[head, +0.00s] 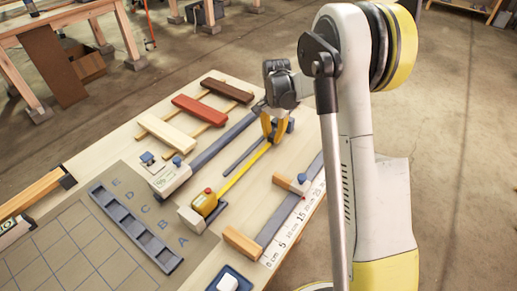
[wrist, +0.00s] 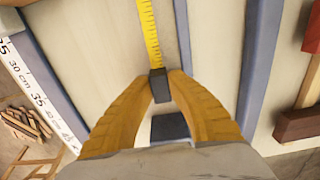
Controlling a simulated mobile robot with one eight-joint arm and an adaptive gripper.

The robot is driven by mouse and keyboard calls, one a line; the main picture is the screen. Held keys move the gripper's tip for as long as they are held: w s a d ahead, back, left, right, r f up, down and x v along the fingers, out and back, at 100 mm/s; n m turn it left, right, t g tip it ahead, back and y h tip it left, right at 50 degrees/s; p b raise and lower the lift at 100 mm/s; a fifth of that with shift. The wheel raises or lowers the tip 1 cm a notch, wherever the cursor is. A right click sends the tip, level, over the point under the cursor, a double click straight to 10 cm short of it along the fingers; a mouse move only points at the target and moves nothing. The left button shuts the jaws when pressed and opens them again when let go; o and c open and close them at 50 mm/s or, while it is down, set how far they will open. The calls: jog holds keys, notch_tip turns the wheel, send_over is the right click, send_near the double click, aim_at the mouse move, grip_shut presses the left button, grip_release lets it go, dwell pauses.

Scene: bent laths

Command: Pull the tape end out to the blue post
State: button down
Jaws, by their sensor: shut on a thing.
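The yellow tape measure case (head: 205,203) sits on the bench against a pale block (head: 190,220). Its yellow tape (head: 241,171) runs out straight to my gripper (head: 273,135); the tape also shows in the wrist view (wrist: 150,35). My gripper's yellow fingers (wrist: 168,90) are shut on the dark tape end (wrist: 158,86). The blue post (wrist: 170,128) shows as a dark blue square between the fingers, just beyond the tape end, with a gap visible. In the head view the blue post (head: 290,125) is partly hidden by the fingers.
A long grey rail (head: 225,138) lies left of the tape. A printed ruler (head: 300,215) with a wooden block (head: 292,183) lies right. Red (head: 199,109), cream (head: 167,134) and dark brown (head: 228,90) laths lie at the back. A slotted dark rack (head: 135,228) is front left.

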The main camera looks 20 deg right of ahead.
jog(key=shift+w+d, duration=0.65)
jog(key=shift+d, duration=0.3)
jog(key=shift+w+d, duration=0.6)
jog(key=shift+d, duration=0.35)
jog(key=c, duration=1.3)
grip_release()
jog(key=shift+o, duration=0.2)
jog(key=shift+r, duration=0.1)
notch_tip(320, 180, up, 12)
